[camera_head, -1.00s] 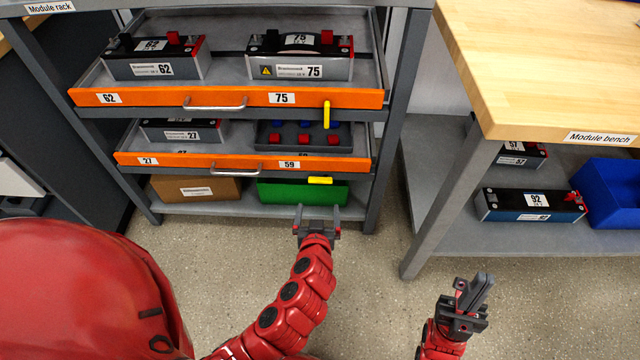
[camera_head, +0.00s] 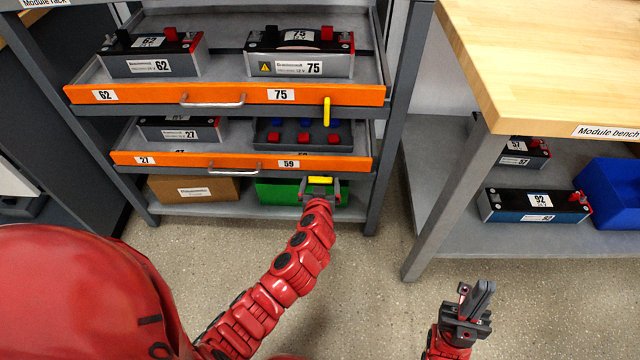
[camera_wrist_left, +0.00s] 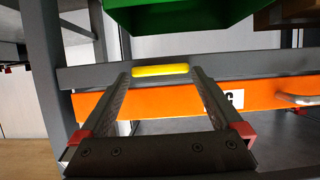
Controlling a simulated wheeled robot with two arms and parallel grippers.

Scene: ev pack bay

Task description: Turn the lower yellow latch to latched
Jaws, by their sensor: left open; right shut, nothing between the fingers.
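The lower yellow latch (camera_head: 320,180) lies horizontal just below the lower orange drawer front (camera_head: 230,163), near its right end. It also shows in the left wrist view (camera_wrist_left: 160,70), lying crosswise on a grey rail. My left gripper (camera_head: 320,188) is open at the latch. In the left wrist view its fingertips are one toward each end of the latch; contact cannot be told. The upper yellow latch (camera_head: 326,111) stands vertical, crossing the right part of the upper orange drawer front (camera_head: 230,95). My right gripper (camera_head: 474,300) is shut and empty over the floor at lower right.
A green bin (camera_head: 275,193) and a cardboard box (camera_head: 193,189) sit on the rack's bottom shelf, close to my left gripper. Bar handles (camera_head: 233,171) stick out from the drawers. The module bench (camera_head: 550,70) stands at right. The floor between is clear.

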